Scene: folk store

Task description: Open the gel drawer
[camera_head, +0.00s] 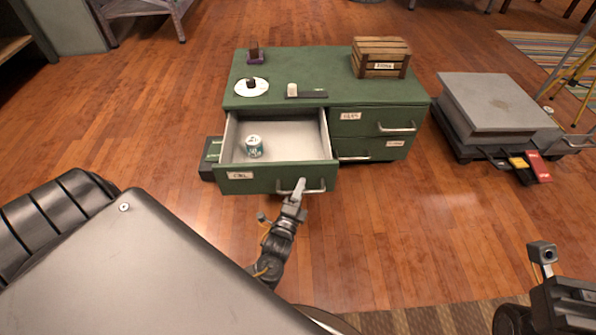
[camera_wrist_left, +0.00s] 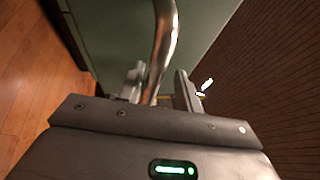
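The gel drawer (camera_head: 275,181) is the upper left drawer of the green cabinet, with a white label at its front left. My left gripper (camera_head: 298,192) is at this handle. In the left wrist view the curved handle (camera_wrist_left: 163,40) passes between the two fingers (camera_wrist_left: 160,88), with a gap beside the right finger. My right gripper (camera_head: 543,262) is only partly in view at the lower right, and its fingers cannot be made out.
The green cabinet top (camera_head: 320,112) holds a wooden crate (camera_head: 381,58), a white plate (camera_head: 251,87) and small items. Two other drawers on its right look closed. A grey case (camera_head: 490,104) stands to the right. Wooden floor lies free in front.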

